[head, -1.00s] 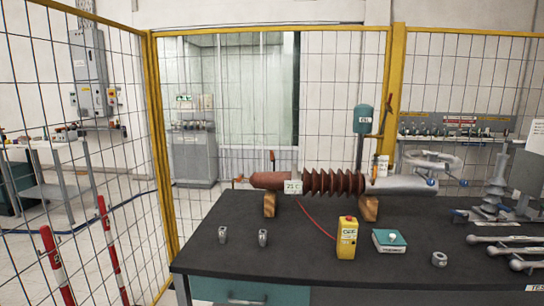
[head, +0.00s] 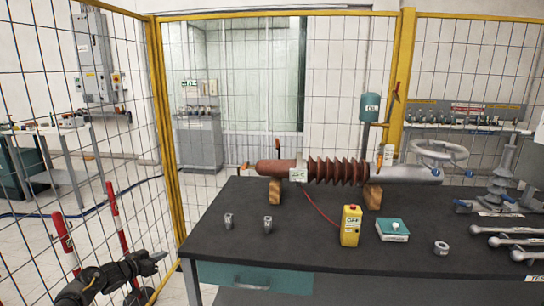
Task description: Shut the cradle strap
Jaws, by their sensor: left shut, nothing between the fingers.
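The brown ribbed bushing (head: 335,171) lies level across two wooden cradle blocks on the dark bench. The left block (head: 274,191) is under its smooth end and the right block (head: 373,197) is near its grey metal end. A narrow dark upright piece (head: 278,146) stands above the left block; it may be the strap standing open, but it is too small to be sure. My left gripper (head: 158,260) is shut and empty, off the bench's left side, well short of the bushing. My right gripper is not in view.
Two small metal fittings (head: 248,223), a yellow box (head: 351,226), a teal-topped box (head: 392,230) and a ring (head: 441,248) stand on the bench. Metal rods (head: 510,241) lie at right. Red-and-white posts (head: 117,220) and mesh fence are at left.

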